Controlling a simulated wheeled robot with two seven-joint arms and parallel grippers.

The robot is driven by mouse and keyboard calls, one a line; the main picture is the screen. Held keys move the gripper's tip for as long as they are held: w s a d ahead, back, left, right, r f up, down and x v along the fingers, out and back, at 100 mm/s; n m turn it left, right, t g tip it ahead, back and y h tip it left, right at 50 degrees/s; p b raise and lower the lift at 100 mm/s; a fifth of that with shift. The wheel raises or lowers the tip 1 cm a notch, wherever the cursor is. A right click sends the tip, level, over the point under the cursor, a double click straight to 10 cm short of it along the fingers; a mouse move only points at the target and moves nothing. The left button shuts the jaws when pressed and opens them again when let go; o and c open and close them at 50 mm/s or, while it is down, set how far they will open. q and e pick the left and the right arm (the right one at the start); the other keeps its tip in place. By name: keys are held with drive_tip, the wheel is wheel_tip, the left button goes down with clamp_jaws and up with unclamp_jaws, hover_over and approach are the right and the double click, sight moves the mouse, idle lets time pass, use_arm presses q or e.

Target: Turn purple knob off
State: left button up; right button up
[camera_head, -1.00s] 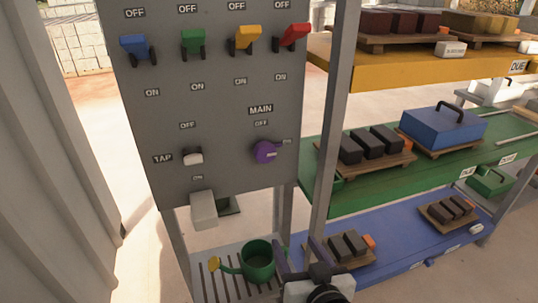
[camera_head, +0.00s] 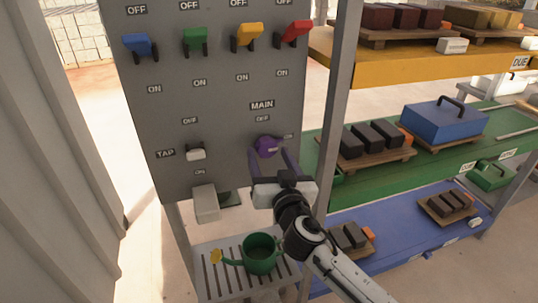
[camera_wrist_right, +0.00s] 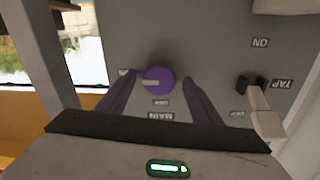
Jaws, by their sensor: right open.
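The purple knob (camera_head: 266,147) sits on the grey panel (camera_head: 225,105) under the MAIN and OFF labels. Its pale mark points sideways, towards the label at its right in the head view. I cannot tell how deep the fingertips reach. My left gripper is out of view.
Blue, green, yellow and red switches line the panel above. A green watering can (camera_head: 259,254) stands on the slatted stand below. A grey post (camera_head: 334,120) and loaded shelves (camera_head: 385,175) are close on the right.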

drive_tip(key=shift+w+a, duration=0.1)
drive_tip(key=shift+w, duration=0.2)
drive_tip(key=c, duration=1.1)
drive_tip(key=shift+o, duration=0.2)
